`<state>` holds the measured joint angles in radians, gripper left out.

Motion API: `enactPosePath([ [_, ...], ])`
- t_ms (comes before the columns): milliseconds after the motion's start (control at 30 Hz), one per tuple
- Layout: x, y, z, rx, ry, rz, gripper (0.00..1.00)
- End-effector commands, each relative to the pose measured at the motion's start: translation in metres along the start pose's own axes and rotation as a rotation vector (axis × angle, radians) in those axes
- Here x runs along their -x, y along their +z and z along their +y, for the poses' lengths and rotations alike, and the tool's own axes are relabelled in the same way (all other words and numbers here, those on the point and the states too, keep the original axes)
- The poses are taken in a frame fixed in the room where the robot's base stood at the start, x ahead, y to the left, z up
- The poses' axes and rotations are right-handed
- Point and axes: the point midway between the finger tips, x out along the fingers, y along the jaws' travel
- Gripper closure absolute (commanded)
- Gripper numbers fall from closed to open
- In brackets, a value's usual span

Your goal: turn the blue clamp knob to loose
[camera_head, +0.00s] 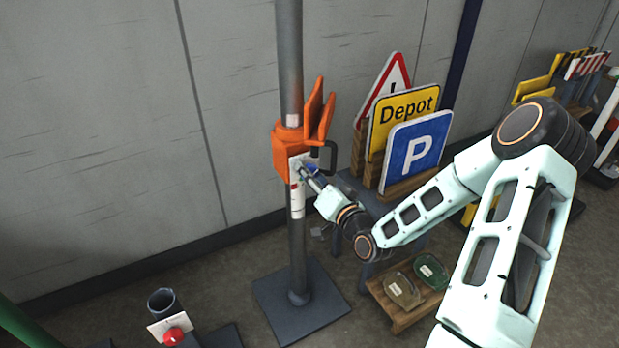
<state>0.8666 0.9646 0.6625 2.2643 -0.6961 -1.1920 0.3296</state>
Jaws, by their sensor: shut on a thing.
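The orange clamp (287,150) sits around an upright grey pole (290,60), with orange jaws pointing up on its right side. The blue clamp knob (312,169) is on the clamp's front and is mostly hidden by my gripper. My gripper (309,174) reaches in from the right and is shut on the blue knob. A white label plate (297,200) hangs below the clamp; its marks are too small to read. The knob's turn position cannot be told.
Signs stand right of the pole: a red-edged triangle (393,75), a yellow Depot sign (402,112) and a blue P sign (414,152). A low wooden rack (398,318) is below. A red button (173,336) is at front left. The grey wall is behind.

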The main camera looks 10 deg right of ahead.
Motion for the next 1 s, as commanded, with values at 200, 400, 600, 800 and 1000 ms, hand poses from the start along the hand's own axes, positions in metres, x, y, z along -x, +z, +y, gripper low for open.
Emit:
enactPosePath([
  [200, -0.0004, 0.0016, 0.0016, 0.21, -0.002, 0.003, 0.91],
  [400, -0.0007, 0.0014, 0.0015, 0.4, -0.003, 0.006, 0.91],
  [600, -0.0006, 0.0019, 0.0012, 0.588, -0.003, 0.006, 0.91],
  [800, -0.0006, 0.0015, 0.0013, 0.752, -0.002, 0.007, 0.91],
  [1000, -0.0006, 0.0002, 0.0004, 0.877, -0.001, 0.008, 0.91],
])
